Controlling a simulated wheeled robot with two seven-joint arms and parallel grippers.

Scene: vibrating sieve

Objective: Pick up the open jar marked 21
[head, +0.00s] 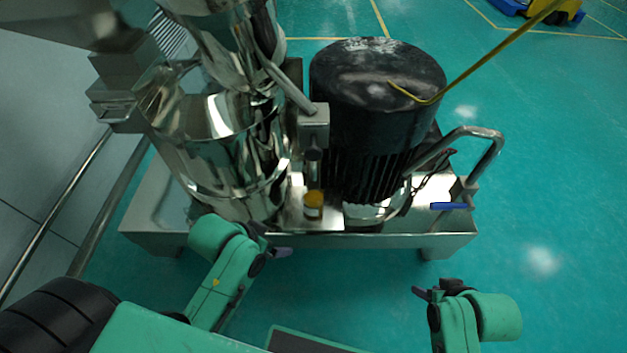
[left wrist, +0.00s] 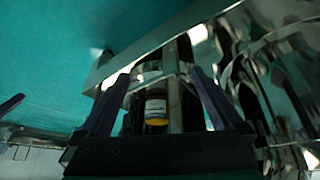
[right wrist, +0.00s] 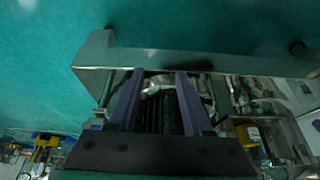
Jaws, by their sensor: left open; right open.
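A small jar (head: 314,205) with an orange-yellow inside and a pale label stands on the metal base of the machine, just left of the black motor. Its mark is too small to read. It shows between my left fingers in the left wrist view (left wrist: 155,107) and at the right in the right wrist view (right wrist: 252,136). My left gripper (head: 281,252) is open and empty, in front of the base and a little left of the jar, apart from it. My right gripper (head: 424,292) is open and empty, further right and in front of the base.
The shiny steel sieve body (head: 232,150) rises left of the jar. The black motor (head: 375,120) is close on its right.

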